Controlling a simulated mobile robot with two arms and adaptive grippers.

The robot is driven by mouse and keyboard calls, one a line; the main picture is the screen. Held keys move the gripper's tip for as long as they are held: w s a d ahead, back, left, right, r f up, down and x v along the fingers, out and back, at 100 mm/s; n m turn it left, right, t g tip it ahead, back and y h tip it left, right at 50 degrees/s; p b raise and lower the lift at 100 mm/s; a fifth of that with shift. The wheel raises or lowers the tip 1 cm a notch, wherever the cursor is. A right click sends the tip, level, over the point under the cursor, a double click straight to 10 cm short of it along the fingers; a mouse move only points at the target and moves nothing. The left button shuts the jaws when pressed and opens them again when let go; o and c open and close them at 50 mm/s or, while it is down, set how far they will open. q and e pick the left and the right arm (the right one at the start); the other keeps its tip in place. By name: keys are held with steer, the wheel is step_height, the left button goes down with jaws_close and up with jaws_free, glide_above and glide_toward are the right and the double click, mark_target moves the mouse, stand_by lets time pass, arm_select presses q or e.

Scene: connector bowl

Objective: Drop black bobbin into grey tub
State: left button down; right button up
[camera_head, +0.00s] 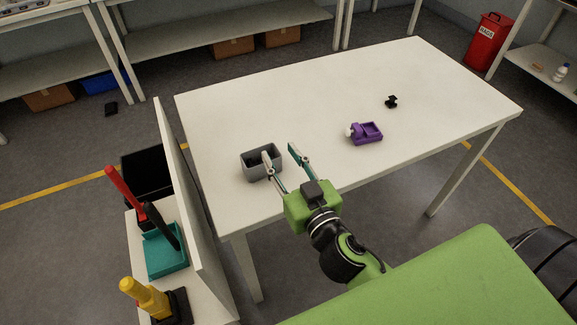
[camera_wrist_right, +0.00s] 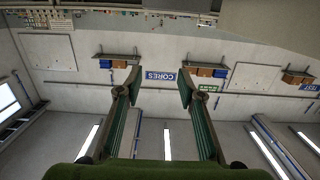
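The black bobbin (camera_head: 391,101) is a small dark piece near the back right of the white table. The grey tub (camera_head: 247,172) is an open rectangular box towards the table's front left. My right gripper (camera_head: 279,152) is open, with its fingers spread near the tub. In the head view one finger overlaps the tub's right side; I cannot tell whether it touches. The right wrist view shows the same gripper (camera_wrist_right: 157,88) with nothing between its fingers. The bobbin lies well to the right of the gripper and beyond it. My left gripper is not in view.
A purple tray (camera_head: 370,134) with a white round part at its left stands between the tub and the bobbin. A white upright panel (camera_head: 176,180) runs along the table's left side. The table's middle and back left are clear.

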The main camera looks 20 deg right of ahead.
steer(key=shift+s+r, duration=0.1)
steer(key=shift+s, duration=1.6)
steer(key=shift+d, duration=0.1)
